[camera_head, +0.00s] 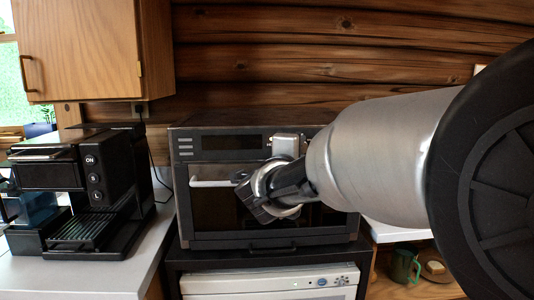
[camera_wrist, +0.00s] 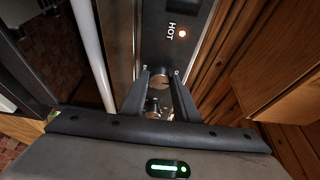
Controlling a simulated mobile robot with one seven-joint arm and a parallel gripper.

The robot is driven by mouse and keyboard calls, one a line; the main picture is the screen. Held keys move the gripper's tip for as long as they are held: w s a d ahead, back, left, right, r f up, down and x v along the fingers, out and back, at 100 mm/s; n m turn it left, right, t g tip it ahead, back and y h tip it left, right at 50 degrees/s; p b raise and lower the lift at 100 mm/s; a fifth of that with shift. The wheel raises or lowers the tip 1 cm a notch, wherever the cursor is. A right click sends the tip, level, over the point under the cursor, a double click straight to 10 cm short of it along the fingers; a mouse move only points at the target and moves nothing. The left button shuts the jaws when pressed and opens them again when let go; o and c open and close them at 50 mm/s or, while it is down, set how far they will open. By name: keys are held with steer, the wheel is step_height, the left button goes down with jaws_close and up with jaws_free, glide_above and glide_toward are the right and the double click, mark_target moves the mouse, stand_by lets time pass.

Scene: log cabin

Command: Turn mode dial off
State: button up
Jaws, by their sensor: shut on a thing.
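The dark countertop oven (camera_head: 215,213) stands in the middle of the head view. Its front panel also shows in the wrist view (camera_wrist: 186,52), with the word HOT and a lit orange light. A round metallic dial (camera_wrist: 159,82) sits on that panel, below the HOT label. My gripper (camera_wrist: 161,73) is at the panel with one finger on each side of this dial, shut on it. In the head view my arm covers the right part of the panel, so the dial is hidden there. No marking that tells the dial's setting is readable.
The oven's pale door handle (camera_head: 212,183) runs beside my gripper; it also shows in the wrist view (camera_wrist: 92,52). A black coffee machine (camera_head: 75,185) stands on the left counter. A wooden cabinet (camera_head: 80,50) hangs above it. A green mug (camera_head: 403,265) sits low at right.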

stand_by(0.4)
steer(key=o, duration=0.8)
